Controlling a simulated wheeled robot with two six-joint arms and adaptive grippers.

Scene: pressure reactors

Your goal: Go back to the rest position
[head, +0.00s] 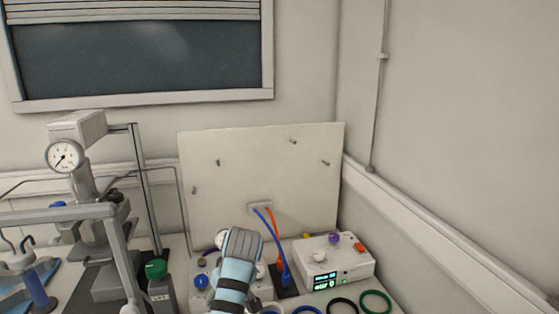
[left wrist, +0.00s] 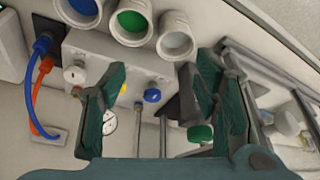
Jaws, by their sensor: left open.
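My left gripper (left wrist: 161,75) is open in the left wrist view, with its two dark green fingers spread apart. Nothing is held between them. Behind the fingers are a white box with a blue knob (left wrist: 152,95) and a round green cap (left wrist: 200,133). In the head view, a light blue and grey arm part of mine stands at the bottom centre, over the bench; its fingertips cannot be made out there. My right gripper is in neither view.
A reactor stand with a pressure gauge (head: 65,156) rises at the left. A white control box (head: 338,264) with a display, blue (head: 286,277) and orange cables and several coloured rings are to the right. White wall panel (head: 262,175) behind.

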